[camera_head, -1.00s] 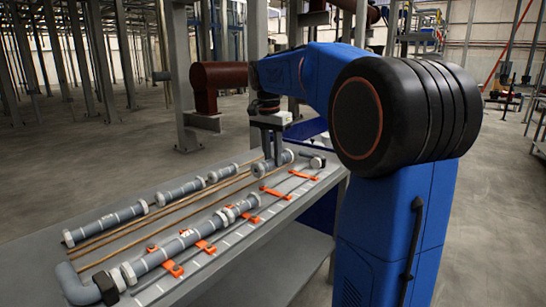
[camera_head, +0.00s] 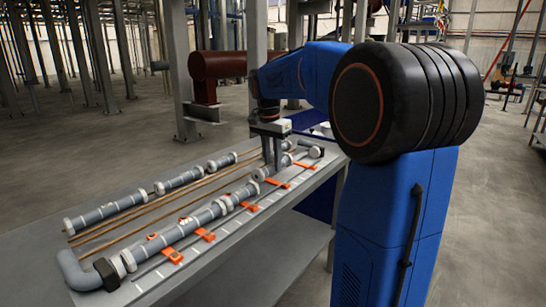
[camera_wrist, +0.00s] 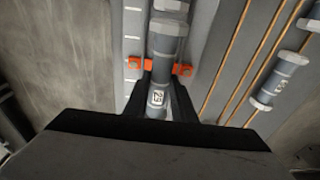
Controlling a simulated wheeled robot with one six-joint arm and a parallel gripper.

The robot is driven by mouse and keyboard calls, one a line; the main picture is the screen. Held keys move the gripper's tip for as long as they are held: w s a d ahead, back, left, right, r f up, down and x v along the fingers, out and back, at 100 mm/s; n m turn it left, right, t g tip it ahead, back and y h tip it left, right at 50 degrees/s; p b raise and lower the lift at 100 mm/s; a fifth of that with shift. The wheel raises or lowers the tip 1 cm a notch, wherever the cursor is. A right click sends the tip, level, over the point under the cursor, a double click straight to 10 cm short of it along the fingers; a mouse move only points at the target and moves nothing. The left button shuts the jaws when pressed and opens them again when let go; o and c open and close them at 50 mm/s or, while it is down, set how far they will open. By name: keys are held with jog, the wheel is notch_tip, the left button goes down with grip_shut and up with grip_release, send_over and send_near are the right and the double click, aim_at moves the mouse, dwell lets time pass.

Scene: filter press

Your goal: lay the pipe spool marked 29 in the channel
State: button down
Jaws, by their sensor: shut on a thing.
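My gripper (camera_head: 273,160) is shut on a short grey pipe spool (camera_wrist: 161,50). Its white label is small and seems to read 29. One finger stands on each side of the spool in the wrist view. The spool lies lengthwise over the channel (camera_wrist: 133,25), between two orange clamp parts (camera_wrist: 182,69). I cannot tell whether it touches the channel floor. In the head view the fingers partly hide this spool (camera_head: 264,173), which lines up with the row of pipe pieces in the channel, nearest the short spool (camera_head: 245,191).
A long spool (camera_head: 175,235) and a grey elbow (camera_head: 75,270) lie at the channel's near end. A capped piece (camera_head: 315,152) stands at the far end. Several loose spools (camera_head: 180,181) lie along the table's left side, beyond thin brown rods (camera_head: 150,212).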

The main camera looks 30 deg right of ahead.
aim_at(273, 169)
jog(key=shift+f, duration=1.55)
jog(key=c, duration=1.4)
grip_release()
notch_tip(273, 169, up, 17)
jog(key=a, duration=0.2)
jog(key=shift+s+r, duration=0.15)
jog(key=shift+s, duration=0.2)
jog(key=shift+s, duration=0.1)
jog(key=s+a+f+n+t, duration=0.1)
jog(key=s+a+f+n, duration=0.3)
jog(key=s+f, duration=0.5)
jog(key=s+a+f+n+t+y, duration=0.1)
jog(key=s+a+f+n, duration=0.4)
jog(key=s+f, duration=0.4)
jog(key=s+a+f+n+t, duration=0.2)
jog(key=s+a+f+n, duration=0.2)
jog(key=s+f, duration=0.5)
jog(key=shift+s+a+f+n, duration=0.25)
jog(key=shift+s+n, duration=0.25)
jog(key=shift+s, duration=0.65)
